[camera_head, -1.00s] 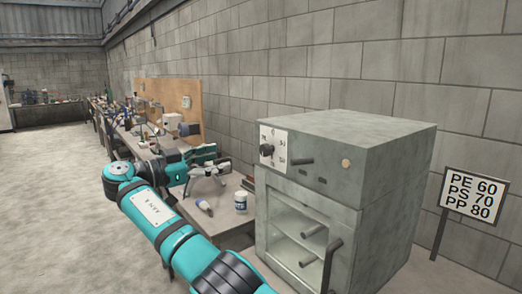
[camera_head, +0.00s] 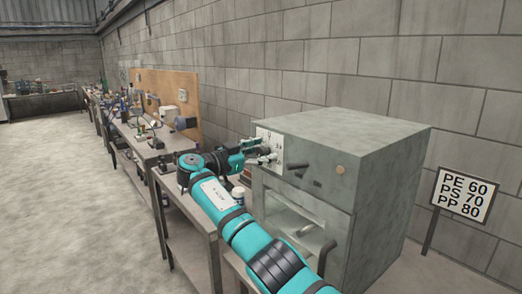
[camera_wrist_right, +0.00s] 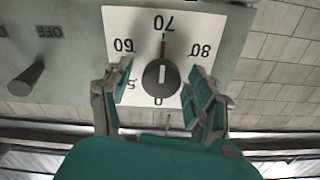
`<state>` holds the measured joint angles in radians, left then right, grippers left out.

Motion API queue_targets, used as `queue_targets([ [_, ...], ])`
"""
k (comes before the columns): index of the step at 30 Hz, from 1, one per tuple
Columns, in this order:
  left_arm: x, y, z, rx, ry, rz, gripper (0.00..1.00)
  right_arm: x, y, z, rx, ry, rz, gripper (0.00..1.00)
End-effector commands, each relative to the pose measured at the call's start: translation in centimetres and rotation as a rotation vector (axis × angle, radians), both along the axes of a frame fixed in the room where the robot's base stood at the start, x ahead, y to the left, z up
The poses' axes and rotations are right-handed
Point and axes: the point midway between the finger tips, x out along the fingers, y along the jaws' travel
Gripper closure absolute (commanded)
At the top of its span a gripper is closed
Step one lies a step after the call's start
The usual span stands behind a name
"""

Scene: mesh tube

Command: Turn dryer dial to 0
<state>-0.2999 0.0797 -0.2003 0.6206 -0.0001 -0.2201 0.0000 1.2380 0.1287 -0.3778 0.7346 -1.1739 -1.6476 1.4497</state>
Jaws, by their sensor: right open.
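The grey dryer (camera_head: 375,150) stands against the block wall in the head view. Its white dial plate (camera_head: 262,133) is on the upper left of its front. In the right wrist view the plate (camera_wrist_right: 135,20) appears upside down, and the dark round dial (camera_wrist_right: 161,80) has a red mark lined up with 70. My right gripper (camera_wrist_right: 160,72) is open, with one finger on each side of the dial; I cannot tell if they touch it. In the head view the right gripper (camera_head: 262,152) is at the plate and hides the dial. My left gripper is out of view.
A dark lever switch (camera_wrist_right: 25,85) marked OFF sits beside the plate. The dryer's door handle (camera_head: 326,257) sticks out below. A white jar (camera_head: 238,196) stands on the bench beside the dryer. A sign (camera_head: 463,194) reads PE 60, PS 70, PP 80.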

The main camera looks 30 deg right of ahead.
Motion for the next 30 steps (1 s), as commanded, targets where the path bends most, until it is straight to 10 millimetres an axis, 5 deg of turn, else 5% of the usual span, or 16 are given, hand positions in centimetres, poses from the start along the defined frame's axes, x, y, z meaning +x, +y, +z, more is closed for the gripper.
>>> queue_targets([
  [6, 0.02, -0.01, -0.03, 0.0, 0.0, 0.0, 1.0, 0.0, 0.0, -0.05, 0.0, 0.001, 0.0, 0.44],
  [19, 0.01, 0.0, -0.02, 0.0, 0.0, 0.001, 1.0, 0.0, 0.04, -0.02, 0.0, 0.001, 0.0, 0.98],
  [30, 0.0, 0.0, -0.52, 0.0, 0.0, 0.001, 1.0, 0.03, 0.05, -0.12, -0.006, 0.073, 0.0, 0.98],
])
